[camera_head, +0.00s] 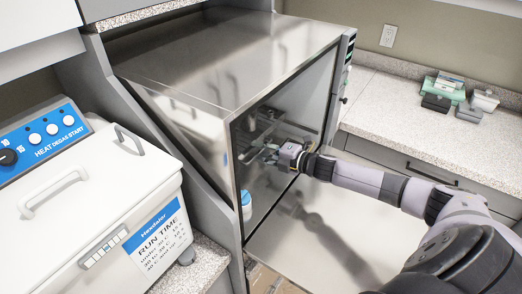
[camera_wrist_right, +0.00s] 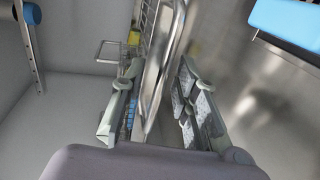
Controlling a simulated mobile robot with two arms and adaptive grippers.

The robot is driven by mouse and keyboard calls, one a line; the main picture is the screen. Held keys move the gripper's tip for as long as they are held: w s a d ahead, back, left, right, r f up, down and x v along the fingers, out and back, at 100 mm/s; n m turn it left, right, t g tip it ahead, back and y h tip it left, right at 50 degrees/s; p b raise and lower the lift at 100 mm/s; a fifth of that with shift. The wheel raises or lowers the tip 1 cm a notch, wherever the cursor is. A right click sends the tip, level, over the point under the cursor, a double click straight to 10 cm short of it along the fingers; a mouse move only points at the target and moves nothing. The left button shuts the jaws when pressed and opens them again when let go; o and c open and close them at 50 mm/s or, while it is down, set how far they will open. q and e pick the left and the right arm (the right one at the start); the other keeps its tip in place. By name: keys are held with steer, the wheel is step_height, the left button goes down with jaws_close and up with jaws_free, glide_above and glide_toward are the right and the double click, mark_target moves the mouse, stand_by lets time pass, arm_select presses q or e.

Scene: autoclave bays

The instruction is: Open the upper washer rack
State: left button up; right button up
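The washer (camera_head: 215,60) is a stainless steel box with its door (camera_head: 335,240) folded down flat in front. The upper washer rack (camera_head: 262,122) is a wire rack inside the opening, dim in the head view and partly hidden by my gripper. My right gripper (camera_head: 270,152) reaches into the opening at the rack's front. In the right wrist view, the gripper (camera_wrist_right: 158,70) is open. Its fingers stand on either side of the metal front rail of the rack (camera_wrist_right: 163,65), with a visible gap on the right side. My left gripper is not in view.
A white unit with a blue panel (camera_head: 45,140) stands at the left of the washer. A speckled counter (camera_head: 400,110) on the right holds green and grey boxes (camera_head: 443,92).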

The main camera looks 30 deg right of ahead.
steer(key=shift+c, duration=0.2)
jaws_close()
stand_by(0.6)
